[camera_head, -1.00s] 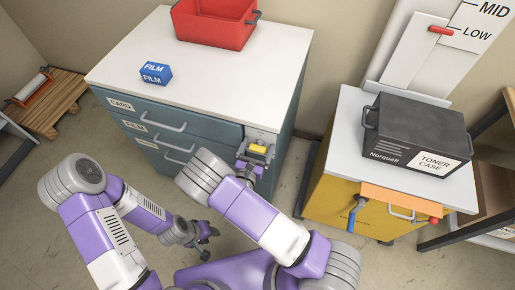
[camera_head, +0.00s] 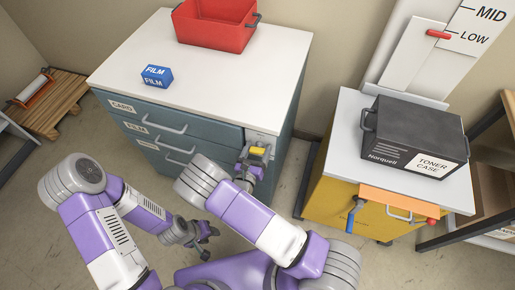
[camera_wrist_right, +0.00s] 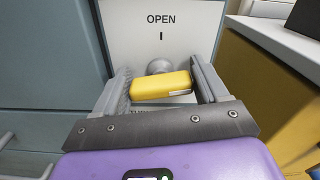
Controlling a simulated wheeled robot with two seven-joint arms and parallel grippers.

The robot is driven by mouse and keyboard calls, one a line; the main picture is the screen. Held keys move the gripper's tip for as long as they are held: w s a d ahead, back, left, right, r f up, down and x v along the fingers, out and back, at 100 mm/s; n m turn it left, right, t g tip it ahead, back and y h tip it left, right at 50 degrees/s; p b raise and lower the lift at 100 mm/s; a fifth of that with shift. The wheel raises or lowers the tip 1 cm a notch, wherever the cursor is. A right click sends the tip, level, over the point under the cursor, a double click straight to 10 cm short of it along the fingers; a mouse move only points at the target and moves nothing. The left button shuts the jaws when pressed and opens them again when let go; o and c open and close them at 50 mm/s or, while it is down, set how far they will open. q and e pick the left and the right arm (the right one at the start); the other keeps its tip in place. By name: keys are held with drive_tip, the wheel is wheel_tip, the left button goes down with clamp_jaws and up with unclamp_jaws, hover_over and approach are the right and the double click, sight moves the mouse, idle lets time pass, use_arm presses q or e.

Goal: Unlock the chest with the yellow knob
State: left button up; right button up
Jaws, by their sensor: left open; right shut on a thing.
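The teal drawer chest (camera_head: 226,132) with a white top stands in the middle of the head view. Its yellow knob (camera_head: 257,152) is on a light panel at the front right corner. My right gripper (camera_head: 256,154) is shut on the knob. In the right wrist view, the yellow knob (camera_wrist_right: 161,85) lies crosswise between the two fingers. The word OPEN and a short tick show on the light panel (camera_wrist_right: 190,42) above it; lettering below is mostly hidden. My left gripper (camera_head: 204,240) is open and empty, low in front of the chest.
A red bin (camera_head: 215,30) and a blue film box (camera_head: 156,77) are on the chest top. A black toner case (camera_head: 410,135) sits on a yellow cabinet (camera_head: 330,190) to the right, across a narrow floor gap. A wooden pallet (camera_head: 62,105) lies at the left.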

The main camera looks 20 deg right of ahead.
drive_tip(key=n+p, duration=0.2)
drive_tip(key=n, duration=0.1)
drive_tip(key=shift+n, duration=0.4)
drive_tip(key=n+p, duration=0.2)
drive_tip(key=n, duration=0.2)
drive_tip(key=shift+a+n, duration=0.1)
drive_tip(key=shift+n, duration=0.2)
drive_tip(key=n+p, duration=0.1)
drive_tip(key=n, duration=0.2)
drive_tip(key=shift+f, duration=0.15)
drive_tip(key=shift+f+n+p, duration=0.1)
drive_tip(key=shift+n+p, duration=0.25)
drive_tip(key=shift+n, duration=1.75)
drive_tip(key=o, duration=1)
drive_tip(key=shift+w, duration=0.1)
drive_tip(key=p+v, duration=0.1)
drive_tip(key=v, duration=0.6)
drive_tip(key=shift+s+a, duration=0.2)
drive_tip(key=shift+s, duration=0.1)
